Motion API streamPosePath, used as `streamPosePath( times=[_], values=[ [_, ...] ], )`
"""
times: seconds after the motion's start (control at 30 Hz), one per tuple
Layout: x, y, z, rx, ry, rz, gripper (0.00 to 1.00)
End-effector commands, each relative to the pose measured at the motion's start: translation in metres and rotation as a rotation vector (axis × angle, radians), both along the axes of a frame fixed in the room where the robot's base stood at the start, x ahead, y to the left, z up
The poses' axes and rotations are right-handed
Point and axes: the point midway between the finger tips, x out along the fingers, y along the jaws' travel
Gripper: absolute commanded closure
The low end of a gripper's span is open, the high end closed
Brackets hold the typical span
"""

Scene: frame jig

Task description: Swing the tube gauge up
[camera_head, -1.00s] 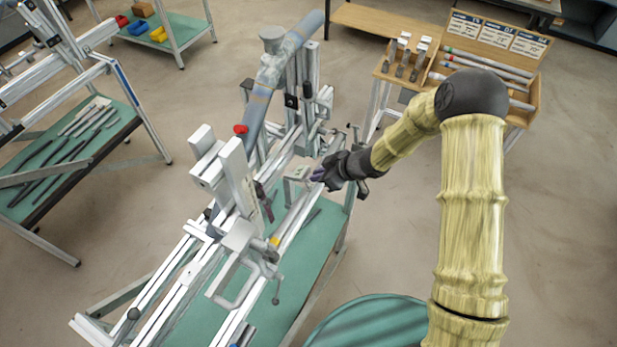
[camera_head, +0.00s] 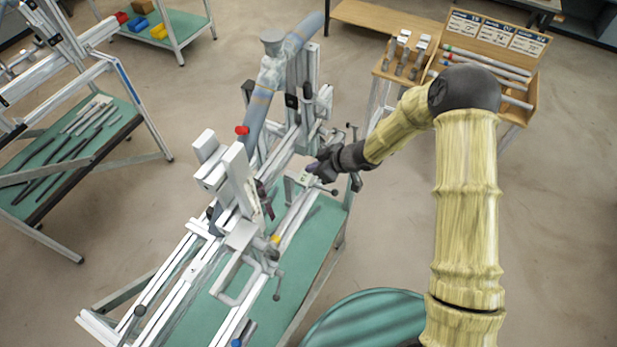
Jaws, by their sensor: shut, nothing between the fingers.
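My gripper (camera_head: 313,169) is dark and shut, with nothing seen between its fingers. It is at the right side of the frame jig (camera_head: 170,292), beside a small pale block on a bracket (camera_head: 299,182). This block may be the tube gauge, but I cannot tell for sure. The fingertips look close to the block; whether they touch is too small to tell. A grey-blue tube (camera_head: 257,108) with a red knob (camera_head: 242,130) slopes along the jig's upper part, left of my gripper.
A pale clamp with a looped handle (camera_head: 240,237) stands on the jig nearer to me. A wooden rack (camera_head: 533,95) of tubes is at the back right. A second bench (camera_head: 115,130) with dark rods is at the left. Bare floor lies at the right.

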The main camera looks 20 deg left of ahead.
Motion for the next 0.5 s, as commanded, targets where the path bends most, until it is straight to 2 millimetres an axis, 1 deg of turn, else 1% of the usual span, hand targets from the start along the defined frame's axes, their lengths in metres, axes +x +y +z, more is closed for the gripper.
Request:
streamPosePath(
  times=[0.27,0.5],
  values=[
    [0.0,0.001,0.001,-0.001,0.001,0.001,1.0],
    [0.001,0.011,0.01,-0.001,0.001,0.001,1.0]
  ],
)
